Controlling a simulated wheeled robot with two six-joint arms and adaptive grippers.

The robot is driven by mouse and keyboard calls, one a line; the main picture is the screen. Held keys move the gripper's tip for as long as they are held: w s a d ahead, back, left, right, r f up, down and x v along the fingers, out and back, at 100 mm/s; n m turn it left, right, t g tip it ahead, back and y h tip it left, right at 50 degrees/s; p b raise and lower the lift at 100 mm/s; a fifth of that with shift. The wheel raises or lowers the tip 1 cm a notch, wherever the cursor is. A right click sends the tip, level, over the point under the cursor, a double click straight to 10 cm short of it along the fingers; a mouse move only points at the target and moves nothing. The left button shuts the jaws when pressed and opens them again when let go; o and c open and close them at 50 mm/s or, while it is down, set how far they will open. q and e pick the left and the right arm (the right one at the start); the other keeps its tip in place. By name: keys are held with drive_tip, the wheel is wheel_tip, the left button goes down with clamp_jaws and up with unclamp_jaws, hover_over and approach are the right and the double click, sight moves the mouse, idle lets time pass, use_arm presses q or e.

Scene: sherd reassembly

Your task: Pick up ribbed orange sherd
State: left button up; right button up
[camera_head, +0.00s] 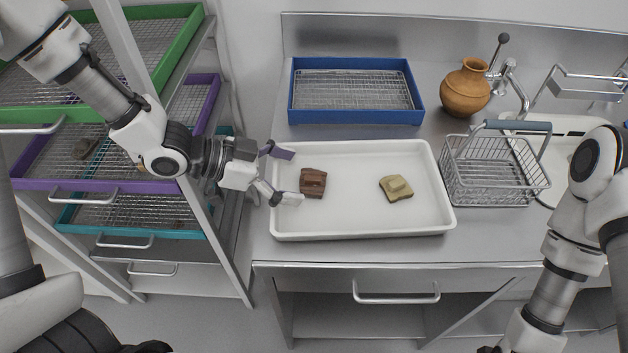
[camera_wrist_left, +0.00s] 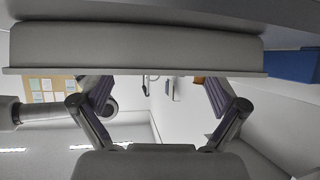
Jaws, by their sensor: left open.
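My left gripper (camera_head: 292,177) is open at the left end of the white tray (camera_head: 350,232), its fingertips over the tray. A reddish-brown sherd (camera_head: 313,183) with a raised ridge lies in the tray just right of the fingertips, apart from them as far as I can tell. A yellowish-tan sherd (camera_head: 396,188) with a raised lump lies right of the tray's middle. No sherd in the tray looks clearly orange; I cannot tell which one is the ribbed orange sherd. In the left wrist view the open fingers (camera_wrist_left: 160,95) have nothing between them. My right gripper is out of view.
A blue tray (camera_head: 357,118) with a wire rack stands behind the white tray. An orange-brown jug (camera_head: 465,90) and a wire basket (camera_head: 492,180) stand to the right.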

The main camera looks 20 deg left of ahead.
sight(311, 178)
use_arm(q)
drive_tip(key=x, duration=0.4)
drive_tip(key=shift+w+d+b, duration=0.2)
drive_tip(key=shift+b, duration=0.15)
drive_tip(key=shift+s+a, duration=0.1)
drive_tip(key=shift+a, duration=0.05)
drive_tip(key=shift+c, duration=1.3)
drive_tip(key=c, duration=1)
drive_tip(key=shift+r, duration=0.15)
